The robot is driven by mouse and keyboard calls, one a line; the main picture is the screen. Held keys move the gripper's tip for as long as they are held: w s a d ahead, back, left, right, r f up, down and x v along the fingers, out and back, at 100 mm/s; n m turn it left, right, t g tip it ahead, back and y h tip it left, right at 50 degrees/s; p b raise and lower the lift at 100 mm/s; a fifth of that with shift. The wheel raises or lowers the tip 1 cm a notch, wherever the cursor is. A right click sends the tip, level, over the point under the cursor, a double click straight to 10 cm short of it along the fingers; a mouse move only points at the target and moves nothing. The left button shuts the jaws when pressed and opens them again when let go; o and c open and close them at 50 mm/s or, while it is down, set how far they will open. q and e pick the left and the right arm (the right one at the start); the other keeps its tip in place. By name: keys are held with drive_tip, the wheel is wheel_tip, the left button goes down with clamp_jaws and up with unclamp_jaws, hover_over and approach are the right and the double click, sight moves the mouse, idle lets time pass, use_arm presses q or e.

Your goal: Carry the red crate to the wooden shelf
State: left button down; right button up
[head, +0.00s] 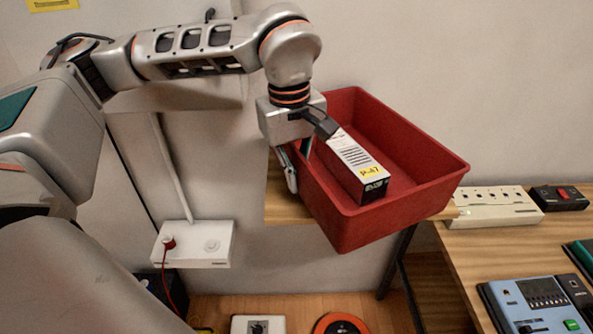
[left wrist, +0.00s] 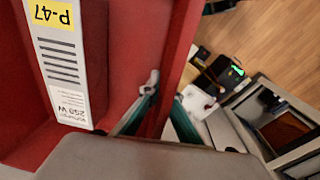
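The red crate (head: 405,205) is in the middle of the head view, tilted, its near end out in front of a wooden surface. A white box labelled P-47 (head: 358,168) lies inside it; the box also shows in the left wrist view (left wrist: 62,75). My left gripper (head: 304,150) is at the crate's left wall, one finger outside and the other inside. In the left wrist view the fingers (left wrist: 160,112) close on the crate wall (left wrist: 178,50) between them. My right gripper is not in view.
The wooden surface (head: 285,208) on dark legs shows partly behind the crate; I cannot tell whether it is the shelf. At right, a wooden table (head: 465,262) carries a white power strip (head: 493,206) and a blue instrument (head: 535,305). A white box (head: 195,245) stands left.

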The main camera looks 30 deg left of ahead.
use_arm(q)
drive_tip(key=shift+w+f, duration=0.1)
drive_tip(key=shift+f, duration=1.5)
drive_tip(key=shift+w+f, duration=0.2)
drive_tip(key=shift+f, duration=0.1)
drive_tip(key=c, duration=2.3)
unclamp_jaws()
drive_tip(key=shift+s+a+f, duration=0.1)
drive_tip(key=shift+s, duration=0.1)
drive_tip(key=r, duration=0.8)
drive_tip(key=r+p, duration=0.1)
drive_tip(key=r, duration=0.3)
drive_tip(key=shift+s+a+r, duration=0.1)
drive_tip(key=shift+s+a, duration=0.1)
drive_tip(key=shift+s, duration=0.1)
